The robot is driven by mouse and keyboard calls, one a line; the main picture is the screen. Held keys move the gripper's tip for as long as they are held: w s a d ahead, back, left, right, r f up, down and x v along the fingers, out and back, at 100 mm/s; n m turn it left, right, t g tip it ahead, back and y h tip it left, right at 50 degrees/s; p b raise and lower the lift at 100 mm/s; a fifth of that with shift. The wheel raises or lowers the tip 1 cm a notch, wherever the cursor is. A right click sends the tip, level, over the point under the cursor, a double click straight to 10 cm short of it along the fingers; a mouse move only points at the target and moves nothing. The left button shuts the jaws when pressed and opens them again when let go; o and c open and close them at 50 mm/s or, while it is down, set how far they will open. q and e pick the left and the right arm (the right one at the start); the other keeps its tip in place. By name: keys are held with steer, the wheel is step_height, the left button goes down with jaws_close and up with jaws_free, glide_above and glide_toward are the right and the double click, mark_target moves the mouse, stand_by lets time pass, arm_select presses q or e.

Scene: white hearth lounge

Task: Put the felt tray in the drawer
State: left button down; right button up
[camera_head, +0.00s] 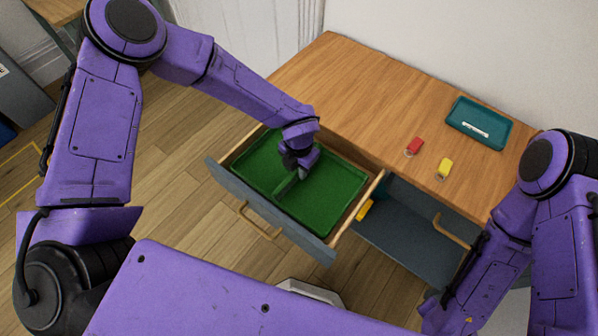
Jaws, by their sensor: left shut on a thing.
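The green felt tray (331,188) lies inside the open drawer (272,223), filling most of it. A low divider runs across the tray. The drawer has a grey front with a wooden handle and is pulled out from the wooden-topped desk. My left gripper (292,178) reaches down over the middle of the tray and is shut on its divider. The gripper hides part of the divider and the fingertips are hard to make out. Whether the tray rests fully on the drawer floor cannot be told. My right arm is at the right, and its gripper is out of view.
The wooden desktop (335,85) bears a teal tray (497,131) with a white item, a red tagged object (414,146) and a yellow one (445,167). Right of the drawer is a dark grey compartment (400,230) with a yellow-orange item (365,208) and a wooden handle (451,231).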

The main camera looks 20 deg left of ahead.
arm_select(q)
steer(key=shift+f, duration=1.4)
steer(key=shift+f, duration=0.1)
steer(key=c, duration=1)
jaws_free()
step_height(320, 180, up, 12)
steer(key=shift+r+b, duration=0.15)
steer(key=shift+b, duration=0.3)
